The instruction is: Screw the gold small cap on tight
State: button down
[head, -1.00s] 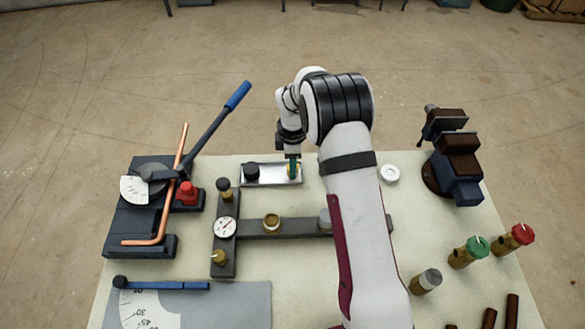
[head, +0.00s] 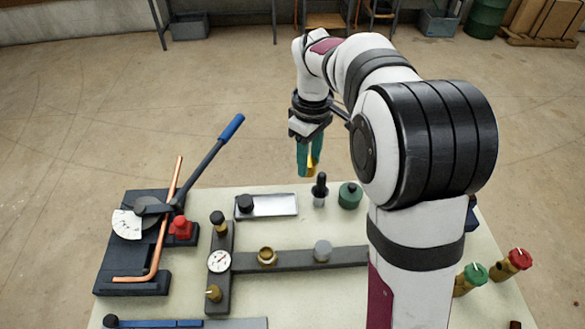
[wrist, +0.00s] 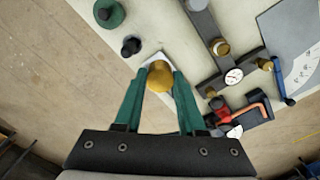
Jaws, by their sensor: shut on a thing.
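The gold small cap (head: 311,162) is between the teal fingers of my gripper (head: 309,172), held in the air above the far edge of the table. In the wrist view the gold cap (wrist: 159,76) sits at the tips of my gripper (wrist: 159,82), which is shut on it. A dark grey manifold (head: 295,257) lies on the table, nearer the head camera than my gripper. It carries a brass fitting (head: 267,256), a silver-grey cap (head: 322,250), a gauge (head: 218,262), a black-topped fitting (head: 218,219) and a brass valve (head: 214,293). My arm hides the manifold's right end.
A metal tray (head: 275,206) holds a black cap (head: 245,203). A black upright piece (head: 320,190) and a green round container (head: 349,195) stand right of it. A pipe bender (head: 133,281) stands left. Green-topped (head: 471,278) and red-topped (head: 513,262) fittings lie right.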

jog(key=s+d+r+m, duration=0.5)
jog(key=s+m, duration=0.1)
jog(key=s+d+f+n, duration=0.1)
jog(key=d+f+n, duration=0.2)
jog(key=f+n, duration=0.2)
jog(key=s+d+f+n, duration=0.2)
jog(key=d+f+n, duration=0.1)
jog(key=f+n, duration=0.1)
jog(key=s+d+f+n, duration=0.2)
jog(key=d+f+n, duration=0.2)
jog(key=f+n, duration=0.1)
jog(key=shift+s+d+f+n, duration=0.1)
jog(key=shift+s+f+n, duration=0.2)
jog(key=shift+f, duration=0.35)
jog(key=shift+w+f, duration=0.1)
jog(key=shift+f, duration=0.65)
jog(key=shift+f, duration=1.1)
jog(key=shift+c, duration=2.1)
grip_release()
